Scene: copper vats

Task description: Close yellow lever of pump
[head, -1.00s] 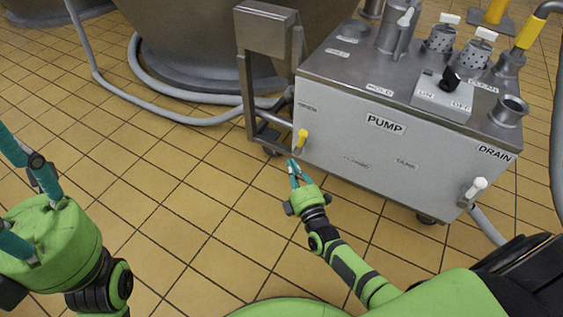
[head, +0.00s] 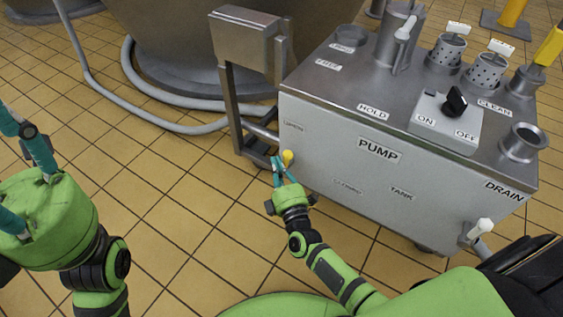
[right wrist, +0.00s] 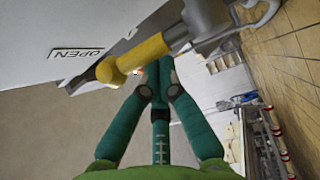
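The grey pump (head: 345,165) stands at the right of the head view. Its yellow lever (head: 288,157) is at the lower left of the front panel. In the right wrist view, the yellow lever (right wrist: 138,57) lies slantwise beside an "OPEN" label on the panel, its rounded end toward the label. My left gripper (head: 25,165) is open and empty at the left edge, partly out of frame.
A steel box on a frame (head: 247,40) stands left of the pump, close to the lever. A grey hose (head: 150,95) runs around the copper vat (head: 190,40). A white-handled drain valve (head: 478,230) is at the pump's lower right. The tiled floor in front is clear.

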